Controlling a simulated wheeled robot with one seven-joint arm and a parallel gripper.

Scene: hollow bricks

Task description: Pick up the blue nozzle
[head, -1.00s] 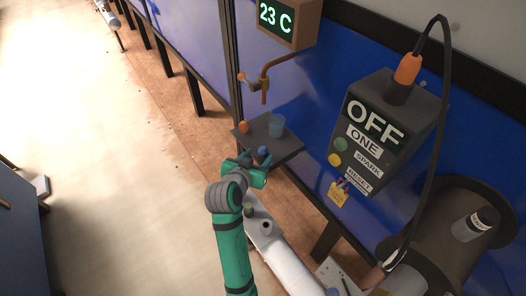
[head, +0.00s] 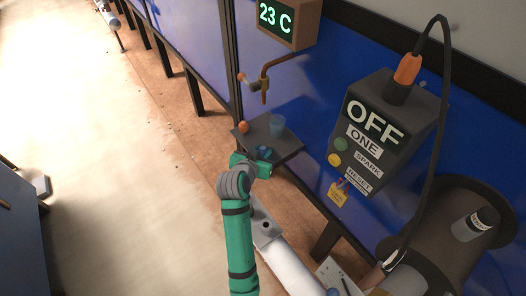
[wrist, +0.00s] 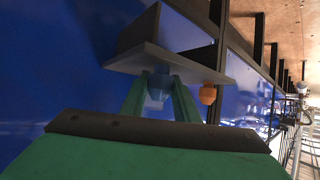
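The blue nozzle (head: 264,152) is at the front edge of a small dark shelf (head: 287,147) on the blue wall. My gripper (head: 254,163) has come in from the front and is at the nozzle. In the wrist view the nozzle (wrist: 159,84) lies between the two green fingers (wrist: 159,97), one on each side. The fingers look apart; whether they touch its sides is hard to see. Part of the nozzle is hidden by my gripper in the head view.
A blue cup (head: 277,125) and an orange piece (head: 244,127) are on the same shelf; the orange piece (wrist: 208,93) also shows right of my fingers. A brass pipe tap (head: 262,84) hangs above. The OFF control box (head: 384,132) is to the right.

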